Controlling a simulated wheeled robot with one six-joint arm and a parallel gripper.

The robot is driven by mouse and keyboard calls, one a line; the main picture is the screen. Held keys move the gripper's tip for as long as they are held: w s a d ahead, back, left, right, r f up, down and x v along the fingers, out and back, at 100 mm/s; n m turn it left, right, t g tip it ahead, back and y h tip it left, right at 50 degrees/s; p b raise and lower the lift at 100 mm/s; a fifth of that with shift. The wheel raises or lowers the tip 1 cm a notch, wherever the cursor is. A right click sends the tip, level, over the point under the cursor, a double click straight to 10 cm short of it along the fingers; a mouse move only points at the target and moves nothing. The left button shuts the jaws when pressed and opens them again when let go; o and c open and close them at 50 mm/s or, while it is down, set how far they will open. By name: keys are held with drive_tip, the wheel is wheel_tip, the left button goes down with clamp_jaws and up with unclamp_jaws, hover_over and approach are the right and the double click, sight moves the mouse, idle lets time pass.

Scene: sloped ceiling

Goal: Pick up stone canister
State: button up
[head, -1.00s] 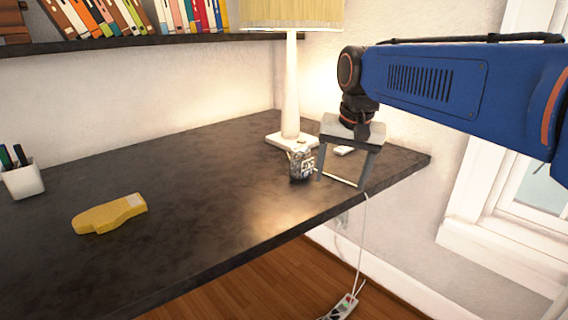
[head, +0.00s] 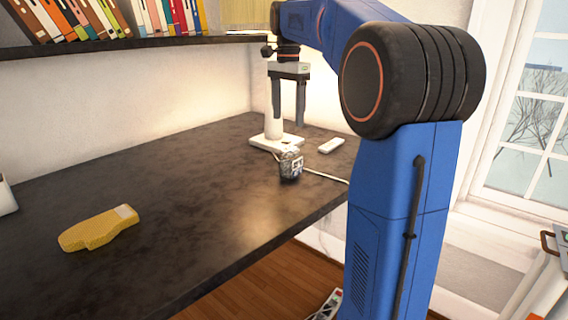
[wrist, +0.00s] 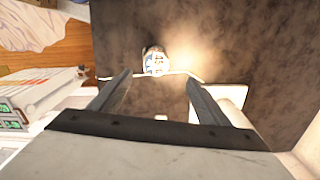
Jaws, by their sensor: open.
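The stone canister (head: 290,166) is a small, mottled grey and white pot standing upright on the dark desk, in front of the lamp. In the wrist view the canister (wrist: 155,62) appears beyond the fingertips, between their lines. My gripper (head: 288,119) is open and empty, pointing down above the desk, apart from the canister and higher than it. In the wrist view both fingers of my gripper (wrist: 159,79) are spread with nothing between them.
The lamp's white base (head: 268,141) stands close behind the canister. A small white object (head: 331,145) and a pale cable lie nearby. A yellow object (head: 98,228) lies at the left. A bookshelf (head: 150,43) hangs above. The middle of the desk is clear.

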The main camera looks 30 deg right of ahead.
sight(288, 148)
wheel_tip(288, 148, down, 11)
drive_tip(key=shift+r, duration=0.1)
drive_tip(key=shift+s+d+f, duration=0.1)
drive_tip(key=shift+s+f, duration=0.1)
drive_tip(key=shift+f, duration=1.3)
drive_tip(key=shift+s+d+f, duration=0.1)
drive_tip(key=shift+s+f, duration=0.05)
drive_tip(key=shift+f, duration=1.35)
drive_tip(key=shift+c, duration=0.4)
drive_tip(key=c, duration=1.4)
drive_tip(key=shift+r, duration=0.1)
wheel_tip(288, 148, up, 10)
drive_tip(key=shift+f, duration=0.1)
